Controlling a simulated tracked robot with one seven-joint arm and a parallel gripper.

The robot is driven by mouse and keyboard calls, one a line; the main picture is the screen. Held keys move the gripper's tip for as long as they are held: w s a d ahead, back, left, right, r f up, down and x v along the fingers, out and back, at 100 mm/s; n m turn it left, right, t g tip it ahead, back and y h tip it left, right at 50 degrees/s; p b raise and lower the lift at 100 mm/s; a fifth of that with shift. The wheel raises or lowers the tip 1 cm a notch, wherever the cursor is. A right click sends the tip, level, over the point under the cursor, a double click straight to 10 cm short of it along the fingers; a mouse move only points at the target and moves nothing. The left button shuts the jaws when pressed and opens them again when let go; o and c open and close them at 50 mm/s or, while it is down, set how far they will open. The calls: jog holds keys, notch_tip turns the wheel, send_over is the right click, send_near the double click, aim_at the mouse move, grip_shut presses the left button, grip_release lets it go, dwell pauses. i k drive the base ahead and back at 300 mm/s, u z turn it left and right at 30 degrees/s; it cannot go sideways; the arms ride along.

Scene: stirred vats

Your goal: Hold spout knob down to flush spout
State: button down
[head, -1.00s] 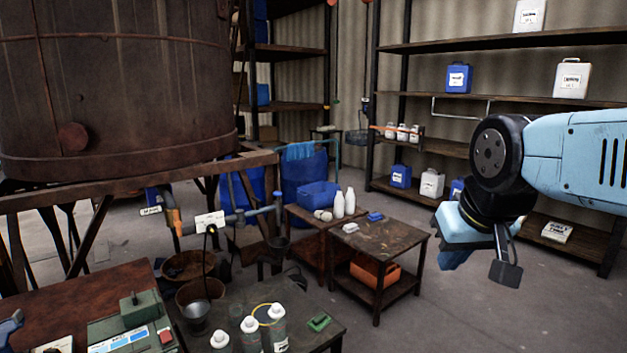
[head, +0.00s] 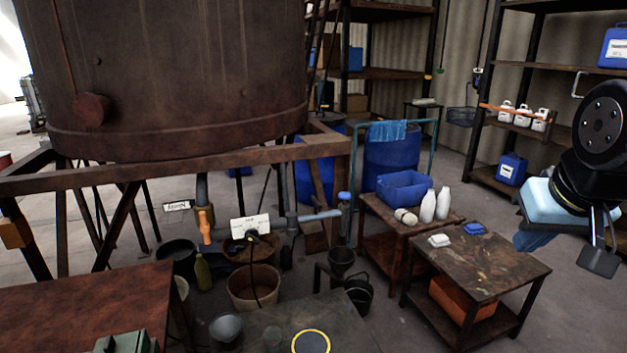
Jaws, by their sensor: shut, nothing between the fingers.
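A grey horizontal spout pipe (head: 318,216) comes out under the large rusty vat (head: 180,70), left of the picture's middle. My gripper (head: 598,262) is at the far right edge, shut and empty, pointing down. It is well apart from the knob, with the small tables between them in the picture.
A dark funnel (head: 341,262) and black pot (head: 359,293) stand below the spout. Wooden buckets (head: 254,287) are to their left. A small table (head: 483,268) and a bench (head: 290,325) stand in front. Shelves (head: 520,130) line the back right.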

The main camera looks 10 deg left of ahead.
aim_at(344, 195)
jog(key=u, duration=0.15)
jog(key=i, duration=0.65)
jog(key=u, duration=0.35)
jog(key=k, duration=0.95)
jog(key=u, duration=0.2)
jog(key=i, duration=0.9)
jog(key=z, duration=0.1)
